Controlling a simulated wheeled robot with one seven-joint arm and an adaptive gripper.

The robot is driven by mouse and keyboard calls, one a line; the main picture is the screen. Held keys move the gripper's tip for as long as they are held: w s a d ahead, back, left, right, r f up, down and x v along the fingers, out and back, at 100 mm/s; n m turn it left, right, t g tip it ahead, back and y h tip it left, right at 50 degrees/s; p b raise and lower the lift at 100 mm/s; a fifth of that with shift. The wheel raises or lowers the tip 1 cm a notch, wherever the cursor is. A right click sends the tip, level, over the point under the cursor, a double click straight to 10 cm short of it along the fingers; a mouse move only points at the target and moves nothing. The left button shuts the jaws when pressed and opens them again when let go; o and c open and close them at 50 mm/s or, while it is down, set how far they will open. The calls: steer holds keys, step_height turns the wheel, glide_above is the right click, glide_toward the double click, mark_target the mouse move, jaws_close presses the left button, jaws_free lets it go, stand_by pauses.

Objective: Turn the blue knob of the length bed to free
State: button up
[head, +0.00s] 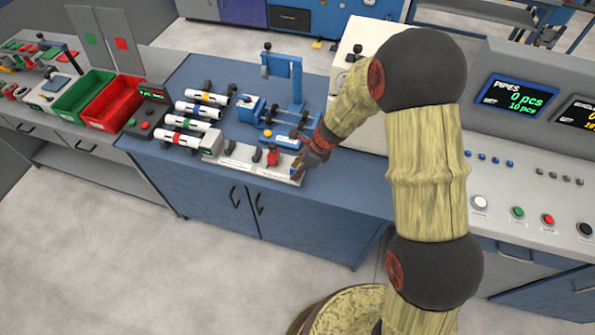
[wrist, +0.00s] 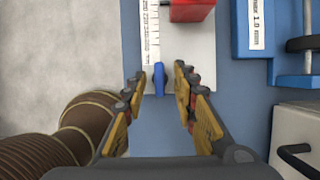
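The blue knob (wrist: 159,78) shows in the wrist view at the near end of the white length bed (wrist: 182,50). It looks like a narrow bar whose long side runs along the bed's scale. My gripper (wrist: 160,76) is open, with one finger on each side of the knob and a visible gap on both sides. In the head view my gripper (head: 305,164) is over the right end of the length bed (head: 239,153), on the blue bench. I cannot make out the knob there.
A red block (wrist: 190,10) sits farther along the bed. A blue fixture (head: 284,66) with rollers stands behind it. Several white pipes with coloured bands (head: 207,97) lie at left, near red (head: 112,103) and green bins (head: 83,95). Bench top (head: 350,190) at right is clear.

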steer(key=shift+c, duration=1.1)
jaws_close()
